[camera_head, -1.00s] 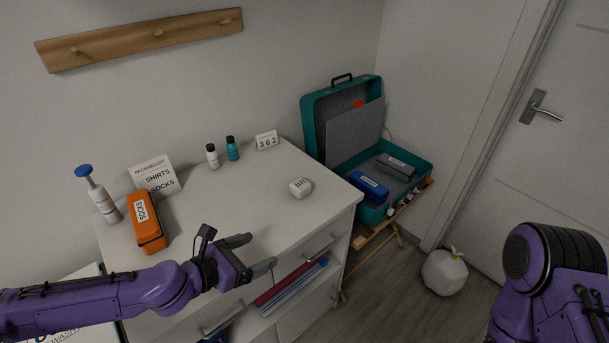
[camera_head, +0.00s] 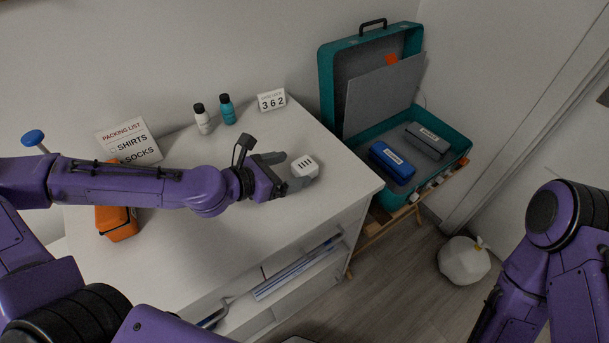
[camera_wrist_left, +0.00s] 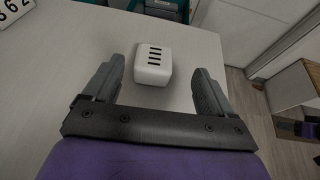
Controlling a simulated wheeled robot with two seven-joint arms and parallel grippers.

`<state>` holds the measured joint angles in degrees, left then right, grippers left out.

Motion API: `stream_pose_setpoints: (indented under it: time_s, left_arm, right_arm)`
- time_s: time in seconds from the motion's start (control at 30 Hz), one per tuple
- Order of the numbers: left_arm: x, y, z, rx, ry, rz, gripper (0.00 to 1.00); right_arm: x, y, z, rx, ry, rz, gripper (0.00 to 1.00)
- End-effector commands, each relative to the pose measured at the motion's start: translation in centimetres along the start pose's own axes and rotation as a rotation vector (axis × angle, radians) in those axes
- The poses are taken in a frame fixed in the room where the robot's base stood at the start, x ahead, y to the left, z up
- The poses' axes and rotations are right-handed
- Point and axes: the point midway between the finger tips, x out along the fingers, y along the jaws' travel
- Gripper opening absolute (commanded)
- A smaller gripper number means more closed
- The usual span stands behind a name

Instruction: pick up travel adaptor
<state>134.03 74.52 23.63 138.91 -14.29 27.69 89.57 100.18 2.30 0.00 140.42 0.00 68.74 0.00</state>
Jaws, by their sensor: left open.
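The travel adaptor (camera_head: 304,166) is a small white rounded block with dark slots on its top. It sits on the white dresser top near the right end. My left gripper (camera_head: 292,172) is open, low over the dresser, with its fingers reaching to the adaptor in the head view. In the left wrist view the adaptor (camera_wrist_left: 153,64) lies between and slightly beyond the two open fingertips (camera_wrist_left: 160,72), closer to the left finger. No contact shows there. Of my right arm, only purple links show at the right edge; its gripper is out of view.
An orange pouch (camera_head: 116,226) lies partly behind my left arm. Two small bottles (camera_head: 203,120) (camera_head: 227,110), a number block (camera_head: 271,100) and a packing list card (camera_head: 128,142) stand at the back. Right of the dresser is an open teal suitcase (camera_head: 452,138); a white bag (camera_head: 464,262) is on the floor.

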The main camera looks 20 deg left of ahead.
Motion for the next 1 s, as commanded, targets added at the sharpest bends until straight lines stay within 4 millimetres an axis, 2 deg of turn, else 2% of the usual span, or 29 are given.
stream_pose_setpoints:
  time_s: [0.03,0.17,0.43,0.7,0.73,0.8,0.9,1.0]
  left_arm:
    - [0.7,-0.1,-0.4,0.003,0.003,-0.002,0.85]
    - [1.6,-0.1,-0.1,0.0,0.0,-0.002,0.85]
    - [5.7,0.4,-0.6,-0.001,0.001,0.0,0.85]
    - [6.3,0.5,-0.4,-0.005,-0.003,0.001,0.85]
    - [6.3,0.5,-0.4,-0.005,-0.003,0.001,0.79]
    - [6.3,0.5,-0.4,-0.004,-0.003,0.001,0.56]
    - [6.3,0.5,-0.4,-0.004,-0.003,0.001,0.28]
    - [6.3,0.5,-0.4,-0.004,-0.003,0.001,0.28]
  right_arm:
    - [0.6,-0.1,0.2,0.0,0.001,-0.001,0.43]
    - [0.9,-0.1,0.3,0.001,0.002,-0.001,0.43]
    - [1.3,-0.2,0.5,0.001,0.002,-0.001,0.43]
    - [1.3,-0.2,0.4,0.001,0.002,-0.001,0.43]
    - [1.3,-0.2,0.4,0.001,0.002,-0.001,0.43]
    - [1.3,-0.2,0.4,0.001,0.002,-0.001,0.43]
    - [1.3,-0.2,0.5,0.001,0.002,-0.001,0.43]
    - [1.3,-0.2,0.5,0.001,0.002,-0.001,0.43]
